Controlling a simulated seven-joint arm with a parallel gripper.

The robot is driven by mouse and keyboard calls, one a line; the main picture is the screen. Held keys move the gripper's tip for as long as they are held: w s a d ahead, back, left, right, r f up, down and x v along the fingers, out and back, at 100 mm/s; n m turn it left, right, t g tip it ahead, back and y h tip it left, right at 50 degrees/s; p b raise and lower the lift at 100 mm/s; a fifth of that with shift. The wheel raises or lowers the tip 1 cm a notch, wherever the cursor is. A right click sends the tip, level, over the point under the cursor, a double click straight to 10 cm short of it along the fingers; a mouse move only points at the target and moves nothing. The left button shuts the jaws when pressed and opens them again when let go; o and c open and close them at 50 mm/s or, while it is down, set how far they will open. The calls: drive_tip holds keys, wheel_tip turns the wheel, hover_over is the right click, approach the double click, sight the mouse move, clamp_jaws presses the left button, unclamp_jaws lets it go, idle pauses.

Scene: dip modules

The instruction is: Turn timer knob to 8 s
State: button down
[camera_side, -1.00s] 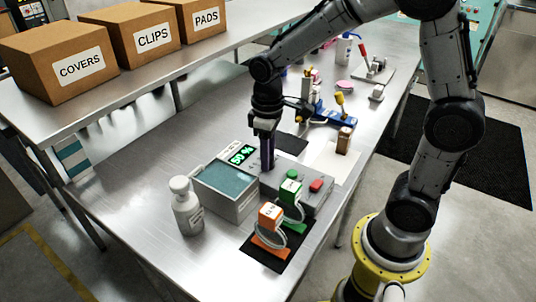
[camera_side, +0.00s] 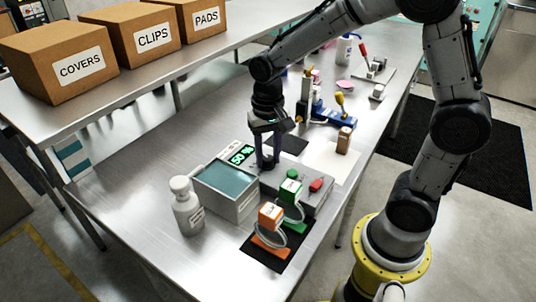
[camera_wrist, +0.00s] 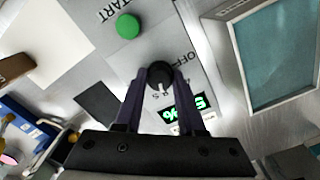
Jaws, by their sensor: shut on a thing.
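The timer knob (camera_wrist: 158,74) is a small round black knob on the grey control box (camera_wrist: 190,48). In the wrist view it sits between the fingertips of my gripper (camera_wrist: 160,78), which is shut on it. A white mark on the knob faces the lower side of the picture, towards the label reading about "8 S"; the exact alignment is unclear. "OFF" is printed at its upper right.
A green button (camera_side: 292,174) and a red button (camera_side: 316,185) are close to my gripper. Green (camera_side: 290,191) and orange (camera_side: 270,215) modules and a white bottle (camera_side: 186,207) stand in front.

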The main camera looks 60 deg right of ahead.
sight(268, 157)
drive_tip(key=shift+r+m, duration=0.15)
drive_tip(key=shift+m, duration=0.55)
drive_tip(key=c, duration=0.5)
unclamp_jaws()
wheel_tip(268, 157, up, 14)
idle(0.5)
